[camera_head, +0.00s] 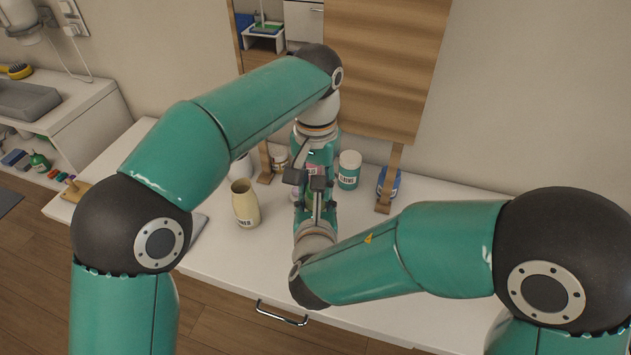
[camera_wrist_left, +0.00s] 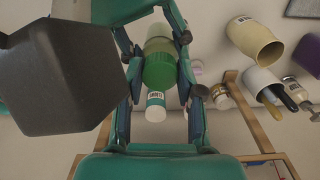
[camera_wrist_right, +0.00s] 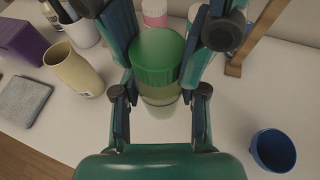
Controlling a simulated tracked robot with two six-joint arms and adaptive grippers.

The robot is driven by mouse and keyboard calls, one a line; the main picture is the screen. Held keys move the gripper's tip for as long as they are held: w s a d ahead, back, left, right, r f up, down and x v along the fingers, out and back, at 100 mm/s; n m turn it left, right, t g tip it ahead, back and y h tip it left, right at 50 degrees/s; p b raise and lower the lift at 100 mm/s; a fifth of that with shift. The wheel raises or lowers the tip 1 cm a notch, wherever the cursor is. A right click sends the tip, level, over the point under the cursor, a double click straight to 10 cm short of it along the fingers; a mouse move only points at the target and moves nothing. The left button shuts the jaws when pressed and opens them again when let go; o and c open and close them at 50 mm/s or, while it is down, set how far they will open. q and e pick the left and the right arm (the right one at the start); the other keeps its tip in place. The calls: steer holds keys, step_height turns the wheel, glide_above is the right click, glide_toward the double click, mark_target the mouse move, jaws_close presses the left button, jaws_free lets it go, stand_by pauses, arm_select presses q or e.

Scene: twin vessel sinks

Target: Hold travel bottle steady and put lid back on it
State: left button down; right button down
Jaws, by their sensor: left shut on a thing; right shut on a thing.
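The travel bottle (camera_wrist_right: 160,95) has a pale, see-through yellow-green body, also seen in the left wrist view (camera_wrist_left: 160,45). Its ribbed green lid (camera_wrist_right: 158,57) sits directly over the mouth, in line with the body, and shows in the left wrist view (camera_wrist_left: 160,70). I cannot tell whether it is fully seated. My left gripper (camera_wrist_left: 160,80) is shut on the lid from the far side. My right gripper (camera_wrist_right: 160,112) is shut on the bottle body from the near side. In the head view both grippers meet over the counter and mostly hide bottle and lid.
A cream tumbler (camera_head: 246,207) stands left of the grippers on the white counter (camera_head: 235,260). A teal jar (camera_head: 349,172) and a blue cup (camera_head: 388,184) stand to the right, near the wooden mirror stand (camera_head: 391,165). The counter's front is clear.

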arm_select(q)
steer(key=shift+m, duration=1.1)
steer(key=c, duration=0.7)
jaws_free()
steer(key=shift+r, duration=2.25)
steer(key=shift+c, duration=0.5)
